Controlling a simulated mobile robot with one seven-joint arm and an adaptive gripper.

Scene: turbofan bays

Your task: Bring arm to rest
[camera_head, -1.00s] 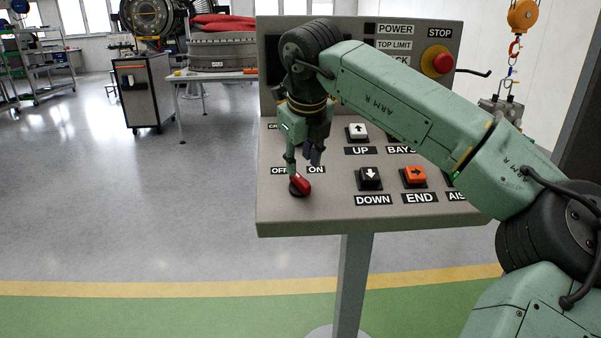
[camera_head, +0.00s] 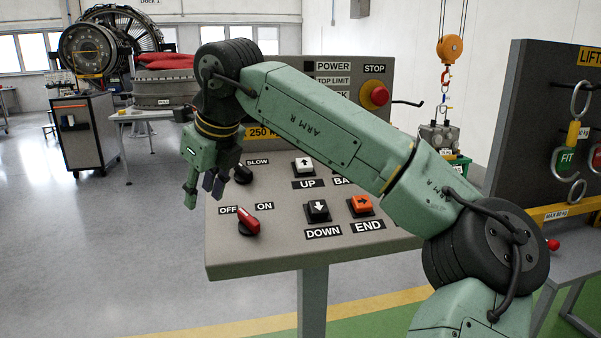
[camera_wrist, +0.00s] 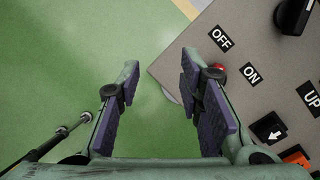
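My gripper (camera_head: 203,190) hangs at the left end of my green arm, over the left edge of the control console (camera_head: 290,258). In the wrist view the red switch (camera_wrist: 219,72) is partly hidden behind the right finger.
The console carries UP (camera_head: 304,165), DOWN (camera_head: 317,210) and END (camera_head: 361,205) buttons and a red STOP button (camera_head: 375,94). A tool board (camera_head: 535,110) stands at right, an orange hoist (camera_head: 450,48) hangs behind. A dark cart (camera_head: 88,132) stands back left. Floor at left is free.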

